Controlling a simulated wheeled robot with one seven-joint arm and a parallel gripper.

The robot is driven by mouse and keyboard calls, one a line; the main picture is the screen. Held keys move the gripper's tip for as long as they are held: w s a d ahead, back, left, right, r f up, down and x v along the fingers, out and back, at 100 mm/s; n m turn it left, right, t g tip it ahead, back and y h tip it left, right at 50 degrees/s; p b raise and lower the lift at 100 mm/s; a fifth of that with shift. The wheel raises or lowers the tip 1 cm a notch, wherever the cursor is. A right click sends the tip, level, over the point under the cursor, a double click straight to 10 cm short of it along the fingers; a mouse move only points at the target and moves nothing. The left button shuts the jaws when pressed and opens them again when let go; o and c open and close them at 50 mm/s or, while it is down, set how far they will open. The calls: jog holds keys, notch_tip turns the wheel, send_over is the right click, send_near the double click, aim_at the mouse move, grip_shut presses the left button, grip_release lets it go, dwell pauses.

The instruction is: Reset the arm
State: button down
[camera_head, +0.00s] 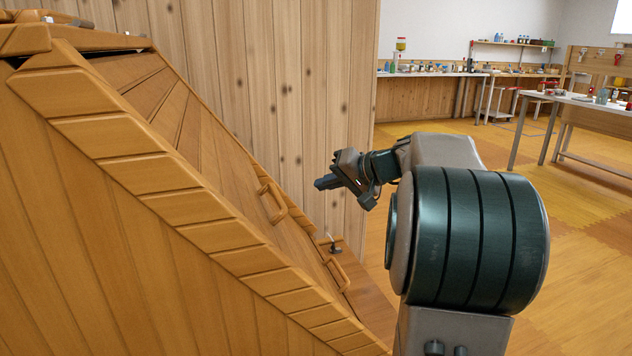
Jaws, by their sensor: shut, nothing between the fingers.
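My arm rises at the right of the middle in the head view, with its large dark green and grey link nearest the camera. My gripper (324,183) is at the arm's far end and points left. It looks small, and its fingers are shut and empty. It hangs in the air in front of the wooden wall, apart from the sloped wooden structure. No jars can be told close to the gripper.
A sloped wooden structure (180,235) with wooden handles (272,202) fills the left. A plank wall (290,90) stands behind it. Tables with small items (440,70) are far back, and a white table (585,100) is at right. Floor (470,128) between is open.

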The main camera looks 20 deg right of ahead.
dwell(0.3)
jog(key=s+a+r+n+g+h+p, duration=0.2)
jog(key=s+a+r+g+p, duration=0.4)
jog(key=s+a+p, duration=0.8)
jog(key=s+a+r+n+h+p, duration=0.1)
jog(key=s+r+p, duration=0.3)
jog(key=p, duration=0.5)
jog(key=s+a+r+n+g+h+p, duration=0.1)
jog(key=s+r+h+p, duration=0.2)
jog(key=s+p, duration=0.6)
notch_tip(320, 180, up, 2)
jog(key=shift+r+n+g+h+p, duration=0.2)
jog(key=shift+n+g+h+p, duration=0.1)
jog(key=shift+n+h+p, duration=0.15)
jog(key=shift+a, duration=0.15)
